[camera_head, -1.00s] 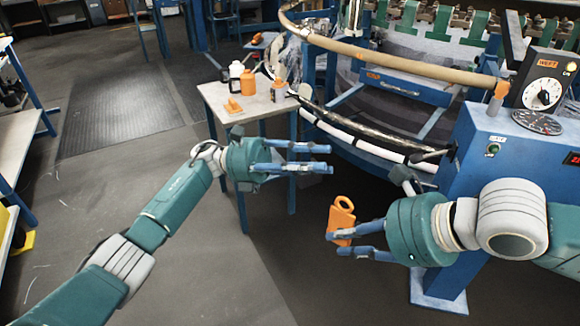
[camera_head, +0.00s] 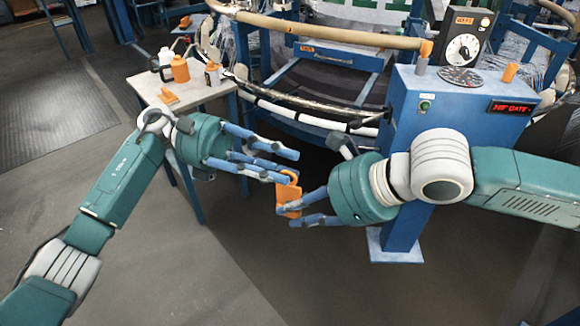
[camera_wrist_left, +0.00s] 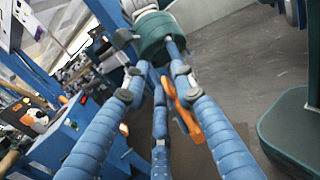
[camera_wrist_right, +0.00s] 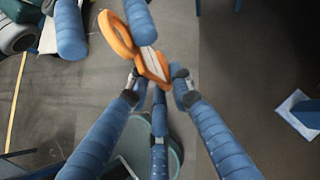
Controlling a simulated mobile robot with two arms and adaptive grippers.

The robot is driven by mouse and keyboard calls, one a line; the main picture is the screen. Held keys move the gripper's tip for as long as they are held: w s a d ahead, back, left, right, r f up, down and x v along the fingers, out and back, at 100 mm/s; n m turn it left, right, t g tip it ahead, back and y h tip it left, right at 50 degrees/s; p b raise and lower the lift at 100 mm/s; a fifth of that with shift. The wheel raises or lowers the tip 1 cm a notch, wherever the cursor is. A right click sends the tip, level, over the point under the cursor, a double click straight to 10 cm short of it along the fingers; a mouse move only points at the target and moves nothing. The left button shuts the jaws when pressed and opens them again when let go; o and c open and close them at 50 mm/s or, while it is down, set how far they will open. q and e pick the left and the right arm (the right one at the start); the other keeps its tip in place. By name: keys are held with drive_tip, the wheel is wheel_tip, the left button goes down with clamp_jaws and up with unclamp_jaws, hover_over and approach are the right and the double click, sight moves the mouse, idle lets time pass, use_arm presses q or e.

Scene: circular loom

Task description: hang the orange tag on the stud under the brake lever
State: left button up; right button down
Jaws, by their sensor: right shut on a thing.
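The orange tag (camera_head: 289,195), a flat plate with a ring at its top, is held by my right gripper (camera_head: 302,207), whose fingers are shut on its lower part. The tag's ring (camera_wrist_right: 117,34) stands clear of those fingers in the right wrist view. My left gripper (camera_head: 285,165) is beside the tag with its fingers apart. One left finger (camera_wrist_right: 139,20) is close to the tag's top; I cannot tell whether it touches. In the left wrist view the tag (camera_wrist_left: 187,112) shows beside the right-hand finger. I cannot make out the brake lever or stud for certain.
The blue console (camera_head: 445,100) with a dial and red display stands behind my right arm. A small table (camera_head: 205,97) at left carries bottles and an orange piece (camera_head: 168,96). The loom's curved rail (camera_head: 340,34) runs behind. Open floor lies in front.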

use_arm(q)
drive_tip(key=shift+x, duration=1.1)
clamp_jaws()
use_arm(e)
drive_tip(key=c, duration=1.5)
unclamp_jaws()
drive_tip(key=shift+o, duration=0.2)
